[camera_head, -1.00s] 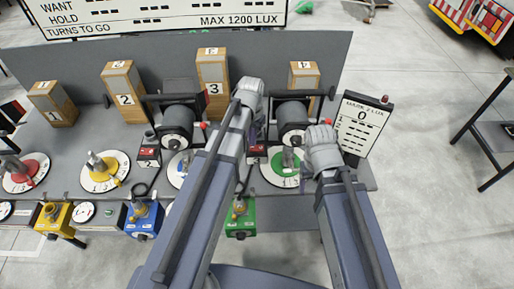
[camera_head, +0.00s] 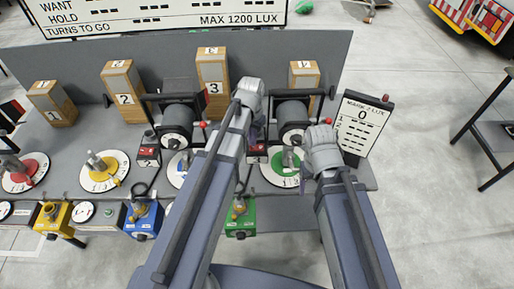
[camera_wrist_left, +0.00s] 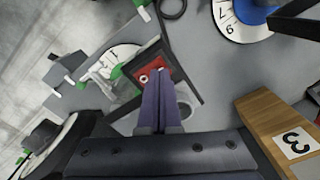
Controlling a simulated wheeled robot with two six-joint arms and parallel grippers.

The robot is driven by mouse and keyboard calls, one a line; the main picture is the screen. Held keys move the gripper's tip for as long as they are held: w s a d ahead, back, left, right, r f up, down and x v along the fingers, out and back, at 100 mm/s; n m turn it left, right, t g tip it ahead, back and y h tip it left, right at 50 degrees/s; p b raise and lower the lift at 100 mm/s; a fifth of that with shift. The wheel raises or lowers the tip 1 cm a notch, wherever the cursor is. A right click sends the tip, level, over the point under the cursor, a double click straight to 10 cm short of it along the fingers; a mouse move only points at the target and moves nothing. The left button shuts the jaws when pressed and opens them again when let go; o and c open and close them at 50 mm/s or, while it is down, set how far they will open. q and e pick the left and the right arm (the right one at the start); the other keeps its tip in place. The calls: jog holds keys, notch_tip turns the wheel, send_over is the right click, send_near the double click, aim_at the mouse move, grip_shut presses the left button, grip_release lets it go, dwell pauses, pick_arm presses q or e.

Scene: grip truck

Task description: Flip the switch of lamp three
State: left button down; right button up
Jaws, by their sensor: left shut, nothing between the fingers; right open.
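A small switch box with a red top (camera_head: 257,155) stands between the two dark lamps, partly hidden by my left arm in the head view. My left gripper (camera_head: 258,130) is shut and empty. In the left wrist view its purple fingertips (camera_wrist_left: 159,78) overlap the red top; I cannot tell whether they touch it. My right gripper (camera_head: 318,160) is open, beside the green dial (camera_head: 283,165); its fingertips are mostly hidden.
Wooden block three (camera_head: 213,82) and another wooden block (camera_head: 303,75) stand behind. Dark lamps (camera_head: 176,125) and (camera_head: 292,118) have raised frames. A similar box marked 2 (camera_head: 148,152) stands left. A lux board (camera_head: 362,125) stands close right of my right gripper.

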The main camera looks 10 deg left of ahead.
pick_arm(q)
jog(key=shift+f+b, duration=0.7)
jog(key=shift+f, duration=0.05)
dwell(0.3)
notch_tip(320, 180, up, 7)
jog(key=p, duration=0.7)
jog(key=shift+r, duration=0.1)
jog(key=s+d+f+m+y+b, duration=0.1)
jog(key=s+d+f+b, duration=0.9)
jog(key=s+f+b, duration=0.4)
jog(key=shift+s+d+f+b, duration=0.15)
jog(key=shift+d+f+b, duration=0.1)
jog(key=shift+f+b, duration=0.1)
dwell(0.4)
